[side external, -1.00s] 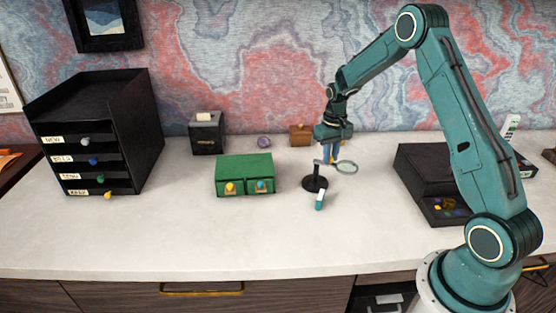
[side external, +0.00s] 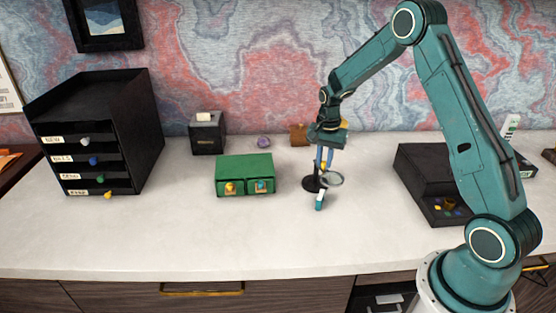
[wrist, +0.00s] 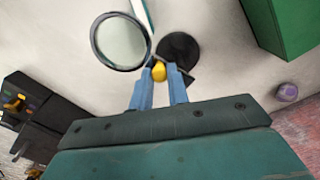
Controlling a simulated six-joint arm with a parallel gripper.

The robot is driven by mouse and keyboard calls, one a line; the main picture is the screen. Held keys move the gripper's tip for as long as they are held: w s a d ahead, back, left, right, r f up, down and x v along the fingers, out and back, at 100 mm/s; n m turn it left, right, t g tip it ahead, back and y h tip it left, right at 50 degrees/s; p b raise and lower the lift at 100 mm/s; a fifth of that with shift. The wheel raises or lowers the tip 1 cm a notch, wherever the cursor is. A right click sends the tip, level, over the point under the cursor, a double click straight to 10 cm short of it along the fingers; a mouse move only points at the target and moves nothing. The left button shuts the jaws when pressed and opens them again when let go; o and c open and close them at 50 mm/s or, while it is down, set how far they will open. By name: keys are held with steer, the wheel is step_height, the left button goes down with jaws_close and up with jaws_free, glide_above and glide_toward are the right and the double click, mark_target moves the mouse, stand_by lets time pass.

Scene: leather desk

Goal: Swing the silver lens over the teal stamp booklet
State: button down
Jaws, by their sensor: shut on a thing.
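The silver lens (side external: 331,180) is a round glass in a thin rim on a short arm beside a black stand (side external: 310,184). In the wrist view the lens (wrist: 120,42) is at upper left and the round black base (wrist: 178,50) is right of it. My gripper (side external: 325,166) is shut on a yellow knob (wrist: 159,72) at the lens arm. A small teal and white piece, seemingly the stamp booklet (side external: 319,205), lies just in front of the stand. Its pale strip (wrist: 146,14) meets the lens's right edge in the wrist view; how much is covered is unclear.
A green two-drawer box (side external: 244,174) stands left of the stand. A black drawer tower (side external: 97,130) is far left, and a dark box (side external: 428,180) is at right. A purple round thing (side external: 264,142) and a brown box (side external: 299,135) are behind. The front desktop is clear.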

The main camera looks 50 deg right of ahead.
steer(key=shift+w+a+m, duration=0.2)
steer(key=shift+a+m, duration=0.1)
steer(key=shift+m, duration=0.55)
steer(key=shift+w+a+m, duration=0.15)
steer(key=shift+a+m, duration=0.1)
steer(key=shift+m, duration=0.6)
steer(key=c, duration=1.3)
jaws_free()
steer(key=shift+c, duration=0.2)
steer(key=shift+r, duration=0.15)
step_height(320, 180, up, 14)
steer(key=shift+f, duration=0.2)
